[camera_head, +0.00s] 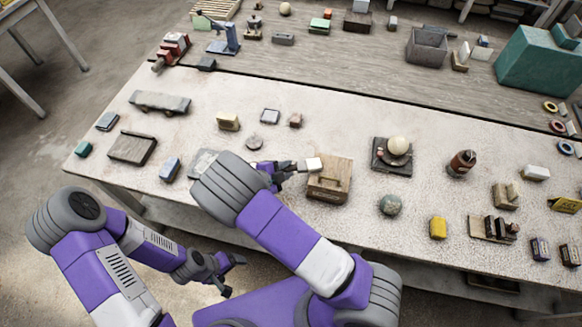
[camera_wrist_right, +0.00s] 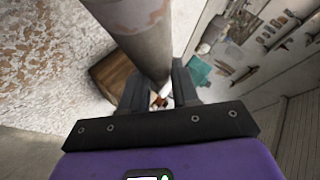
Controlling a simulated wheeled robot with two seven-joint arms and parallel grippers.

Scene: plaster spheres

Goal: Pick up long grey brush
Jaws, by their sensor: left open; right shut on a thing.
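My right gripper (camera_head: 287,171) is shut on a grey rounded thing with a pale end (camera_head: 313,164), held just above the wooden box (camera_head: 322,190). In the right wrist view this grey thing (camera_wrist_right: 153,45) rises long and thick from between the fingers (camera_wrist_right: 160,95). I cannot tell whether it is the brush. A long, low grey thing (camera_head: 160,102) lies at the back left of the table; I cannot make out bristles on it. My left gripper (camera_head: 233,276) is open and empty, low in front of the table's near edge.
The pale table (camera_head: 345,135) carries several small blocks, a yellow block (camera_head: 438,228), a round grey-green ball (camera_head: 390,205), a dark brown bottle (camera_head: 461,163) and a ball on a dark stand (camera_head: 392,160). A large teal box (camera_head: 535,62) stands at the back right.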

